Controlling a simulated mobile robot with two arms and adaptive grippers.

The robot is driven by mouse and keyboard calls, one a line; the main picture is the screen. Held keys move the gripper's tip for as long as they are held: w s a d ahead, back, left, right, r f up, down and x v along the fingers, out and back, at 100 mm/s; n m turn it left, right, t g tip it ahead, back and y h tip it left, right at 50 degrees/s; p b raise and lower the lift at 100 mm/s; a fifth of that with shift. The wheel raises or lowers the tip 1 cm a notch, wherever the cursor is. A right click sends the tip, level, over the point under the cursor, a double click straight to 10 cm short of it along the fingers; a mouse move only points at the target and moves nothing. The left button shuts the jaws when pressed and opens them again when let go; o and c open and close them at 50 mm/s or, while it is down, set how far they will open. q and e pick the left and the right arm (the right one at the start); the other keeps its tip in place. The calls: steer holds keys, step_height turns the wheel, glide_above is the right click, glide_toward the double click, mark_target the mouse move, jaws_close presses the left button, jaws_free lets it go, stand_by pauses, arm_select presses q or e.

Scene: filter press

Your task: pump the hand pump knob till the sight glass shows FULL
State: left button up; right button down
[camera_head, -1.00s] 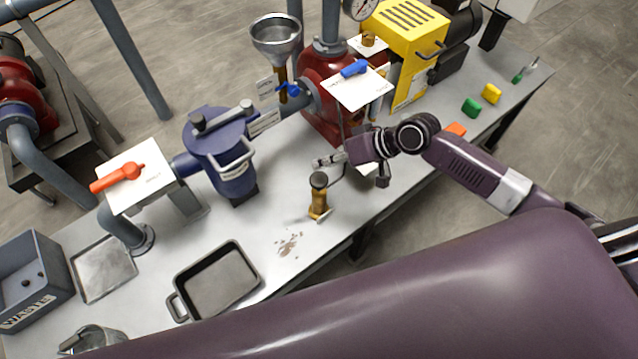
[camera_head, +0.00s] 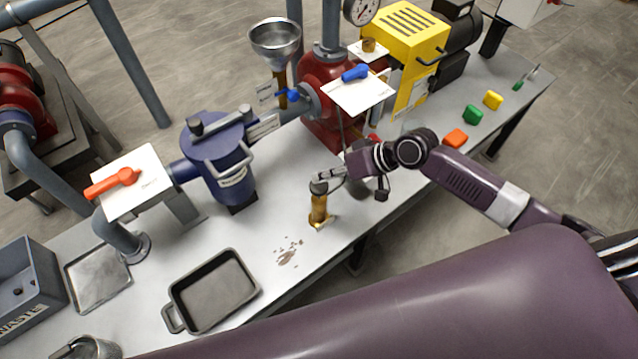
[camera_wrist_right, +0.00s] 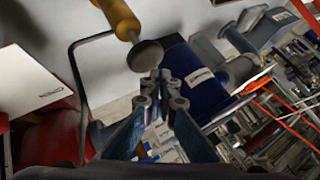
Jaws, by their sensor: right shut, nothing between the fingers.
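The hand pump (camera_head: 318,211) is a small brass cylinder standing upright near the table's front edge. Its round dark knob (camera_head: 318,188) is on top. My right gripper (camera_head: 318,177) is shut and empty, its fingertips right at the knob in the head view; contact cannot be told. In the right wrist view, the knob (camera_wrist_right: 145,56) and brass pump body (camera_wrist_right: 119,18) show just beyond the shut fingertips (camera_wrist_right: 160,78). I cannot make out the sight glass or its level. My left gripper is not in view.
A black tray (camera_head: 171,312) and a brown spill (camera_head: 288,254) lie left of the pump.

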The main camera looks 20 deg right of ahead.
mark_target(325, 187)
steer(key=shift+f, duration=0.1)
stand_by(0.7)
steer(key=shift+f, duration=0.3)
steer(key=shift+s+f+b, duration=0.15)
steer(key=shift+f+b, duration=1.3)
steer(key=shift+f, duration=0.6)
stand_by(1.5)
steer(key=shift+r, duration=0.1)
steer(key=shift+r+p, duration=2.25)
steer(key=shift+r, duration=0.1)
step_height(325, 187, up, 5)
steer(key=p, duration=0.5)
steer(key=shift+r, duration=0.1)
